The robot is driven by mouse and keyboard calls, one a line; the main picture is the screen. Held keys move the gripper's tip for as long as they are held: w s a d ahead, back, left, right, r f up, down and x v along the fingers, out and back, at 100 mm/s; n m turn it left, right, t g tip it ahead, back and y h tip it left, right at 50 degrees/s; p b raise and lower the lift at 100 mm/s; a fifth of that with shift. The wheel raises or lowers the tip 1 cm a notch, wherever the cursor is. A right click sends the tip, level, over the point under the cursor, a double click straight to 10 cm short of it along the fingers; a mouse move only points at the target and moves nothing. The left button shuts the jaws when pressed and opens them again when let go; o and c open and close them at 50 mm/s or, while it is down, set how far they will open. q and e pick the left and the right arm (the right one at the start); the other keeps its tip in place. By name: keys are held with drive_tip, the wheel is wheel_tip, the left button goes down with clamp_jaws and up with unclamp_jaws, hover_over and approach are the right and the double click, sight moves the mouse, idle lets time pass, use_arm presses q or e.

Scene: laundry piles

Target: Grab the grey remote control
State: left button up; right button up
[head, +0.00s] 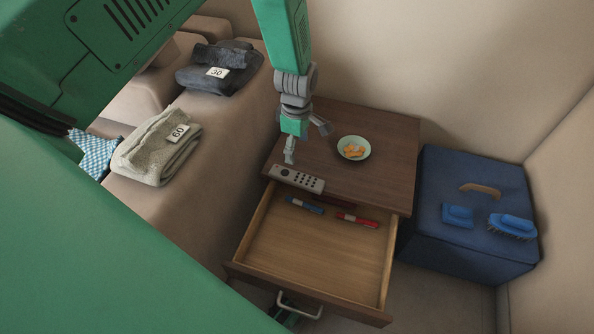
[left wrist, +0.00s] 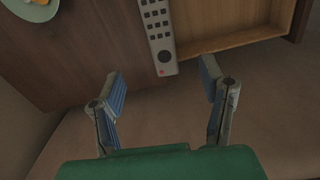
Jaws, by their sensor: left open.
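The grey remote control (head: 297,179) lies on the brown nightstand top (head: 384,140), at its front edge above the open drawer. It has dark buttons and a red one near one end. My left gripper (head: 305,141) is open over the nightstand, just behind the remote. In the left wrist view, the remote (left wrist: 160,35) points its red-button end toward the gap between the open fingers (left wrist: 163,86). Nothing is between the fingertips.
The open drawer (head: 300,245) holds a blue marker (head: 305,205) and a red marker (head: 357,220). A pale bowl (head: 353,148) with orange pieces stands on the nightstand. A blue box (head: 440,205) with brushes is at right. Folded laundry (head: 158,148) lies on the sofa at left.

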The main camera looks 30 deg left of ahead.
use_arm(q)
drive_tip(key=b, duration=0.3)
hover_over(297, 177)
wheel_tip(297, 177, down, 8)
drive_tip(key=shift+f, duration=0.1)
wheel_tip(297, 177, down, 5)
drive_tip(key=shift+f+b, duration=0.15)
drive_tip(key=shift+b, duration=1.1)
drive_tip(key=c, duration=1.3)
